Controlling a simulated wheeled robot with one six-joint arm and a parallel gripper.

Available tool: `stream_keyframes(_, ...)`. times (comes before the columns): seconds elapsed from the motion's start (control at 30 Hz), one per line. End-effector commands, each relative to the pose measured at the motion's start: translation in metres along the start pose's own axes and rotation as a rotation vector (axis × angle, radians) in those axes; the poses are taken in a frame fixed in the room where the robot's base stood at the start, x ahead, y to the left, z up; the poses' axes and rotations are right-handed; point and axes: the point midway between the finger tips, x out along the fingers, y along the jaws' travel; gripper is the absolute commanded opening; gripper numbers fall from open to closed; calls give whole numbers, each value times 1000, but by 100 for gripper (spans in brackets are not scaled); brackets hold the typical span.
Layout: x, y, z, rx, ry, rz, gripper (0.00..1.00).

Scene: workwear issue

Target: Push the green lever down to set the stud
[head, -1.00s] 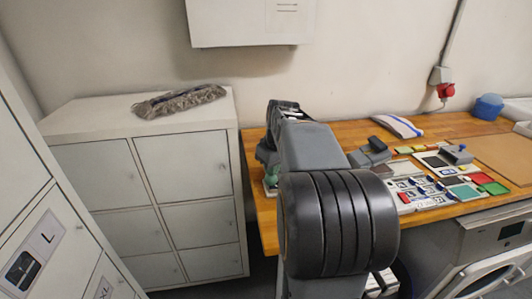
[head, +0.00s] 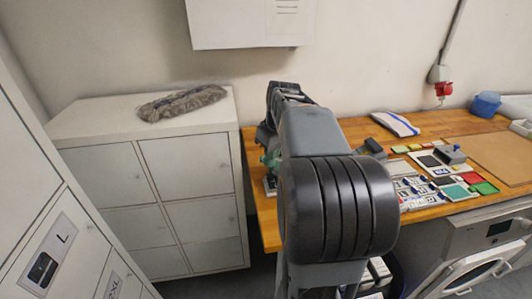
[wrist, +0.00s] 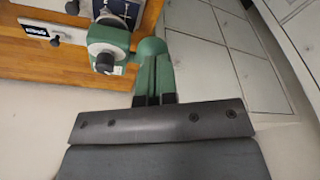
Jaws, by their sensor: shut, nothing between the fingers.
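In the wrist view a green stud press with a round grey-white head (wrist: 107,45) stands at the wooden table's edge. Its green lever (wrist: 152,62) extends from beside the head toward my gripper (wrist: 155,97). My gripper is shut and empty, with its dark fingertips at the near end of the lever. Whether they touch it I cannot tell. In the head view part of the green press (head: 270,160) shows left of my arm. My arm hides the rest of it and my gripper.
The wooden table (head: 435,128) carries coloured patches and small parts right of my arm. A grey locker cabinet (head: 100,122) with a grey mop pad (head: 182,102) on top stands left. A white front-loading machine (head: 480,250) is at lower right. Floor shows between cabinet and table.

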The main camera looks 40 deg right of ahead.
Motion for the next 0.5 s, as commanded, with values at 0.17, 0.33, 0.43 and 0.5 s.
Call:
stream_keyframes(0.17,-17,0,-4,0,1,1,0)
stream_keyframes(0.33,-29,0,-6,0,1,1,0)
stream_keyframes(0.43,-36,0,-8,0,1,1,0)
stream_keyframes(0.5,-41,0,-9,0,1,1,0)
